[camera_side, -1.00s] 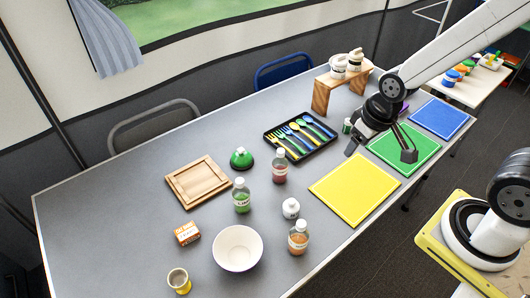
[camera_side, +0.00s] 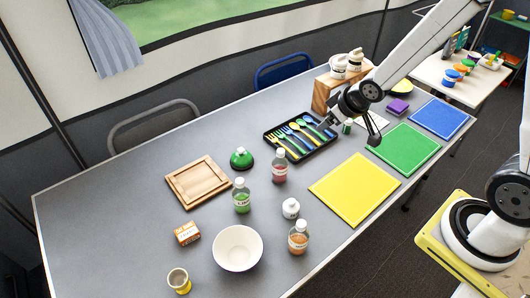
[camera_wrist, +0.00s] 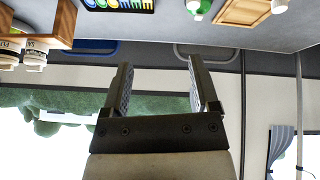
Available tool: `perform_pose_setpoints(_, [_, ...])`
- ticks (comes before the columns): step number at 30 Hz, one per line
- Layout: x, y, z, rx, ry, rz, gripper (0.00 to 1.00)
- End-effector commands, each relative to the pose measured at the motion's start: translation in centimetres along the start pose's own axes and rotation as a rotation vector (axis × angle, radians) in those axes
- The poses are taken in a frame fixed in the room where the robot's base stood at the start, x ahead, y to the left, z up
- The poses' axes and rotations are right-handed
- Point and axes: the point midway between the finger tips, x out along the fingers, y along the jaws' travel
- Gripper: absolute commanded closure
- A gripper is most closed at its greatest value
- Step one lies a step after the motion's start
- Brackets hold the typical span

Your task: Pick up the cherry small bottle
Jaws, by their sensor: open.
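My gripper (camera_side: 352,132) is open and empty, right of the tray and well apart from the bottle. In the wrist view my gripper (camera_wrist: 160,65) has its two fingers spread with nothing between them. I cannot make out the cherry bottle in the wrist view.
The cutlery tray (camera_side: 268,136) and wooden stand (camera_side: 320,97) lie behind. A yellow mat (camera_side: 354,189) is right.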

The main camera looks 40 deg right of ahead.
Motion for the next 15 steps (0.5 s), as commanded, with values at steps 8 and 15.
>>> perform_pose_setpoints(8, [5.3,1.5,-3.9,-0.129,0.250,-0.059,0.23])
perform_pose_setpoints(15, [8.8,1.2,-5.6,-0.215,0.467,-0.176,0.23])
